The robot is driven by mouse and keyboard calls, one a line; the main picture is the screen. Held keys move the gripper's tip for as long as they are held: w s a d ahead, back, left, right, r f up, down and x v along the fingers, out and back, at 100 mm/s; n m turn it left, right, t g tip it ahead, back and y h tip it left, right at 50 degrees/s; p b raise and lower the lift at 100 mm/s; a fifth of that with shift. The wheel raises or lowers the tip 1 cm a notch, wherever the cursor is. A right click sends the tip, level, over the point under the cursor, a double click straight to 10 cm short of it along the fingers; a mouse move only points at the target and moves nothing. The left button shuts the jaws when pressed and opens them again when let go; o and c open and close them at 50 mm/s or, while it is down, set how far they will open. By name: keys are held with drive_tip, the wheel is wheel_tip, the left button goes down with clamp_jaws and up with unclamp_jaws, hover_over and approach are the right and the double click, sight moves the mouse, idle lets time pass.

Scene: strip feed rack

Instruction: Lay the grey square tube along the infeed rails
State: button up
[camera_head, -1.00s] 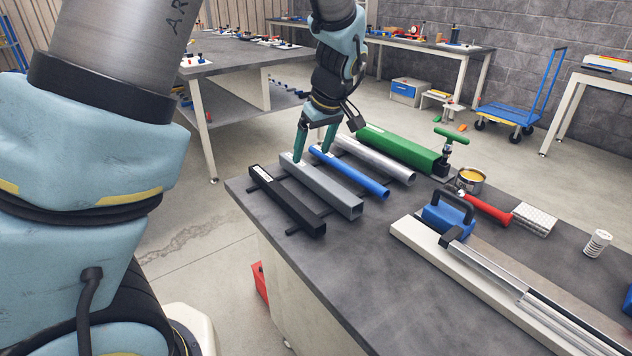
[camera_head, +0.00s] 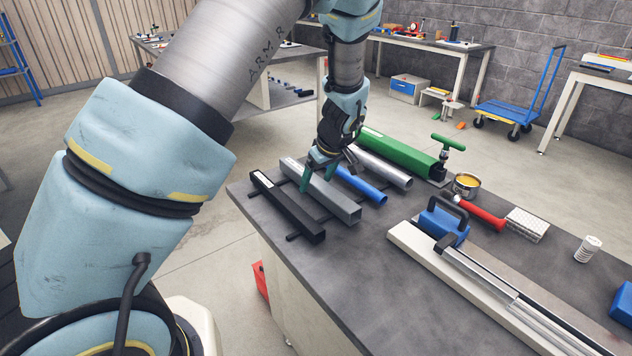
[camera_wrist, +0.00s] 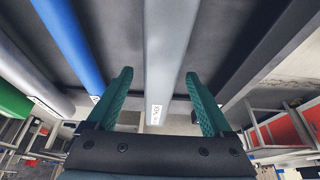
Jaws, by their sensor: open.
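The grey square tube (camera_head: 335,196) lies on the bench between the black bar and the blue tube. My gripper (camera_head: 317,178) is open, its green fingers on either side of the grey tube near its far end. In the wrist view the tube (camera_wrist: 168,60) runs lengthwise between the two spread fingers (camera_wrist: 160,105), apart from both, with a small white label near its end. The infeed rails (camera_head: 500,296) are likely the long pale metal channel at the right front of the bench; they hold no grey tube.
A black bar (camera_head: 290,208), a blue tube (camera_head: 360,184), a silver tube (camera_head: 385,168) and a green tube (camera_head: 405,152) lie beside the grey one. A blue handled block (camera_head: 444,222), red-handled tool (camera_head: 482,212) and yellow-filled tin (camera_head: 466,184) stand near the rails. The bench's front middle is clear.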

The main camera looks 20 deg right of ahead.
drive_tip(key=shift+w+a+f, duration=0.1)
drive_tip(key=shift+w+f, duration=0.15)
drive_tip(key=shift+f, duration=0.3)
drive_tip(key=shift+c, duration=0.3)
clamp_jaws()
idle(0.8)
